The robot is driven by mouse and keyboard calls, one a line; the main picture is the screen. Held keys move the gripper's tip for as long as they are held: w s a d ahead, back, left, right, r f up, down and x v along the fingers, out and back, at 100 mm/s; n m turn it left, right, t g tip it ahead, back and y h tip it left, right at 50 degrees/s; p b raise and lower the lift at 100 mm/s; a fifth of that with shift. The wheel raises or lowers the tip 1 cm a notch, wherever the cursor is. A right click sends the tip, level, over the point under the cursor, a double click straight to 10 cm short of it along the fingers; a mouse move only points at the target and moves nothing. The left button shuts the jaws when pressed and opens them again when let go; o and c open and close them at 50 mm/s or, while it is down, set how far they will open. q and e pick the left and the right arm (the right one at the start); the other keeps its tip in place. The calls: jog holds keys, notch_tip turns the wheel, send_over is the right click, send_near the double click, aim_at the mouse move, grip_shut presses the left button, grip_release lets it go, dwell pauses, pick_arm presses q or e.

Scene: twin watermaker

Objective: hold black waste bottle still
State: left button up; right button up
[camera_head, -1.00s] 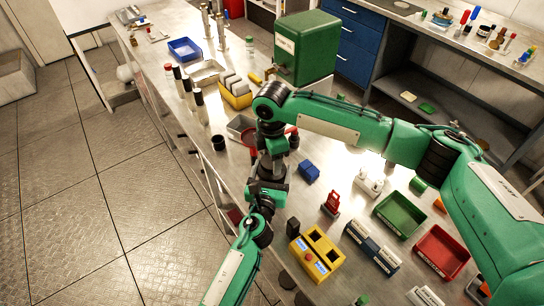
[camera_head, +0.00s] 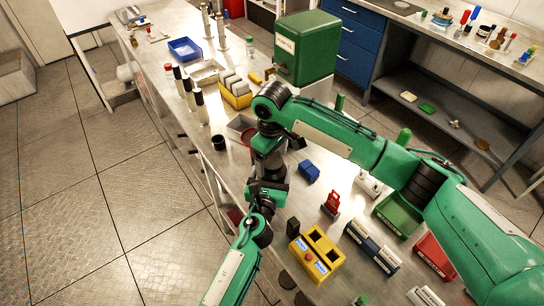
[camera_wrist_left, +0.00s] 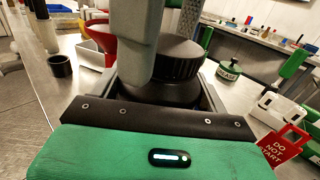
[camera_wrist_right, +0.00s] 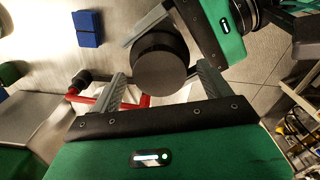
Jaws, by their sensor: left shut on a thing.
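The black waste bottle shows its round ribbed cap (camera_wrist_left: 178,58) in the left wrist view, with the dark body below it mostly hidden. My left gripper (camera_wrist_left: 165,86) is shut on the bottle, with a finger on either side below the cap. In the right wrist view the dark cap (camera_wrist_right: 160,66) lies between the fingers of my right gripper (camera_wrist_right: 162,84). These fingers are apart, with a visible gap to the cap on both sides.
A black cup (camera_head: 218,142), a blue block (camera_head: 309,171), a red sign (camera_head: 330,204) and a yellow box (camera_head: 318,253) are nearby.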

notch_tip(320, 180, up, 12)
dwell(0.6)
pick_arm(q)
jog(key=o, duration=1.9)
jog(key=shift+s+a+b, duration=0.45)
jog(key=shift+s, duration=1.8)
jog(key=shift+s+a+b, duration=0.4)
jog(key=shift+s+a, duration=0.1)
jog(key=shift+s, duration=1.8)
jog(key=shift+s+a+b, duration=0.45)
jog(key=shift+s, duration=1.8)
pick_arm(e)
jog(key=shift+f, duration=1.35)
